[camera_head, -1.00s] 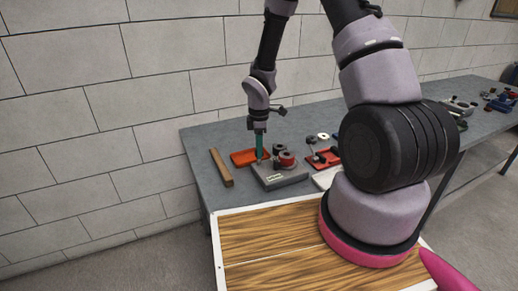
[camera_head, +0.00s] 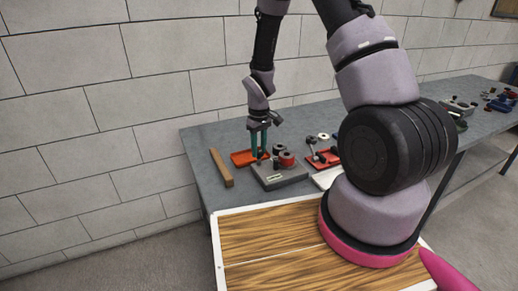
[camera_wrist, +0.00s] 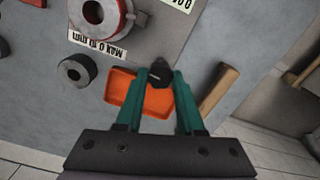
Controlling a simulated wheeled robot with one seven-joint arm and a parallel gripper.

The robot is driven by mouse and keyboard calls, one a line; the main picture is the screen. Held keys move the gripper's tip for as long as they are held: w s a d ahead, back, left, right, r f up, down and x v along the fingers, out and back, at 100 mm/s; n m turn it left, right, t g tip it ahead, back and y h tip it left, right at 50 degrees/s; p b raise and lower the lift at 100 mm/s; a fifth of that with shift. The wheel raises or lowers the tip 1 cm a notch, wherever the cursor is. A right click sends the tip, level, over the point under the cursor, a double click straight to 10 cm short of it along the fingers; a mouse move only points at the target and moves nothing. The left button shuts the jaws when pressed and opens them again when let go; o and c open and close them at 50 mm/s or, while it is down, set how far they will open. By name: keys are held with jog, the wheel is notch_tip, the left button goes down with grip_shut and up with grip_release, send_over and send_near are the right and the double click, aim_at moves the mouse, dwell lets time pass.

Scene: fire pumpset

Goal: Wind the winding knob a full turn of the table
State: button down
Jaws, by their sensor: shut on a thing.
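The winding knob (camera_wrist: 159,73) is a small dark knob at the edge of the grey winding fixture (camera_wrist: 155,35). In the wrist view my gripper (camera_wrist: 160,78) has its two green fingers on either side of the knob, shut on it. In the head view my gripper (camera_head: 259,155) points down at the left end of the fixture (camera_head: 282,180), and the knob is too small to make out between the fingers.
A wooden bar (camera_head: 221,168) lies to the left. A red tray with small parts (camera_head: 322,160) is right of the fixture. A dark ring (camera_wrist: 76,71) shows in the wrist view. The wall stands behind the workbench.

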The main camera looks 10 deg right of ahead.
jog(key=m, duration=0.4)
jog(key=shift+w+m, duration=0.1)
jog(key=shift+m, duration=0.2)
jog(key=m, duration=0.3)
jog(key=shift+m, duration=0.4)
jog(key=m, duration=0.4)
jog(key=shift+m, duration=2.1)
jog(key=c, duration=0.5)
grip_release()
jog(key=shift+r, duration=0.1)
